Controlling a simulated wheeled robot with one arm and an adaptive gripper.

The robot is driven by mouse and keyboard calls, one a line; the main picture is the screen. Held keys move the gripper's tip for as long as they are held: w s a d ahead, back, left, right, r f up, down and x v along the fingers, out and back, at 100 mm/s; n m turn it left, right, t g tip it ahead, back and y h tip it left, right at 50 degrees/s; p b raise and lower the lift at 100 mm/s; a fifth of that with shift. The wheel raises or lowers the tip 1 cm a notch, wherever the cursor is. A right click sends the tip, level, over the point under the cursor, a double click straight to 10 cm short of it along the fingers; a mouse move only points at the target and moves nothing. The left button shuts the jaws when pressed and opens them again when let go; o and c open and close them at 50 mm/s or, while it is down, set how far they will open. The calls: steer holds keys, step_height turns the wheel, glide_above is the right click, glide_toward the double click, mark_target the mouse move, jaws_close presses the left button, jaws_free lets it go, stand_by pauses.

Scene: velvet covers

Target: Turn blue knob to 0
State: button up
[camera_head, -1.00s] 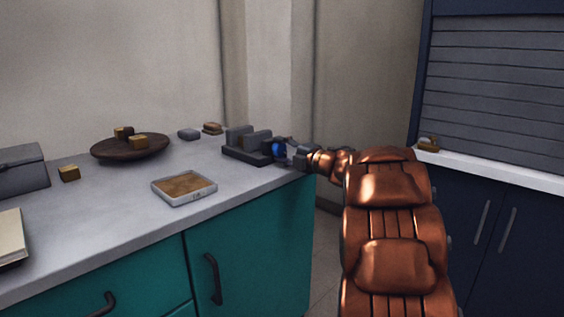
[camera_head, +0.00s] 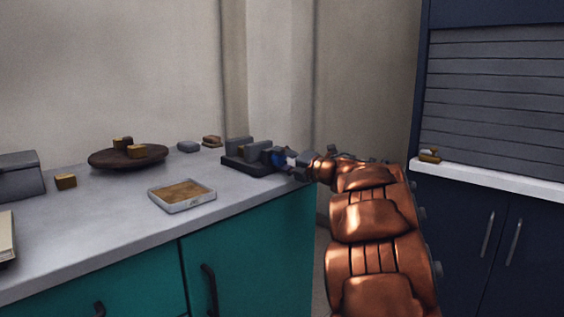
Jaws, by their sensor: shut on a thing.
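The blue knob (camera_head: 278,159) sits at the right end of a dark grey block-like device (camera_head: 244,166) near the counter's back right corner. Only a small part of the knob shows. My gripper (camera_head: 288,160) reaches in from the right and is shut on the knob, its fingers around the blue part. The knob's markings and the 0 are too small and hidden to read.
A shuttered cabinet (camera_head: 495,110) stands at the right.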

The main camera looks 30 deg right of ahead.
steer(key=o, duration=1.2)
steer(key=shift+c, duration=0.2)
steer(key=shift+s, duration=0.1)
steer(key=v, duration=1.2)
steer(key=shift+r, duration=0.1)
